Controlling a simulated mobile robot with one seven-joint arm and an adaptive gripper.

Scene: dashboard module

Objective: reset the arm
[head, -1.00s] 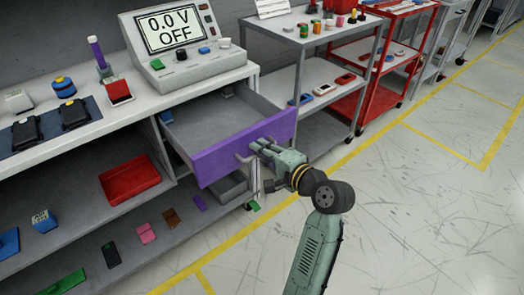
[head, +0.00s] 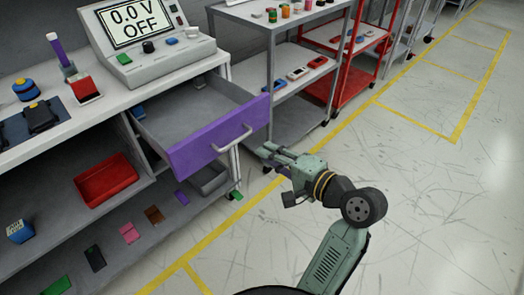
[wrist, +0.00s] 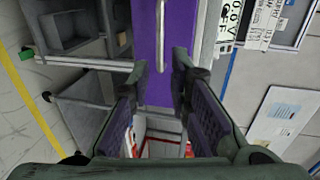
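My gripper (head: 268,154) is in the air just right of the open purple-fronted drawer (head: 207,143), apart from its handle (head: 232,139). The wrist view shows my gripper (wrist: 162,62) with its two fingers spread and nothing between them. The purple drawer front (wrist: 155,88) and its handle (wrist: 160,38) lie beyond the fingertips. My arm is bent and reaches up from the bottom of the head view.
The workbench (head: 75,118) carries a meter reading "0.0 V OFF" (head: 140,38). A grey shelf cart (head: 280,90) and a red cart (head: 345,75) stand behind. The floor at right is clear.

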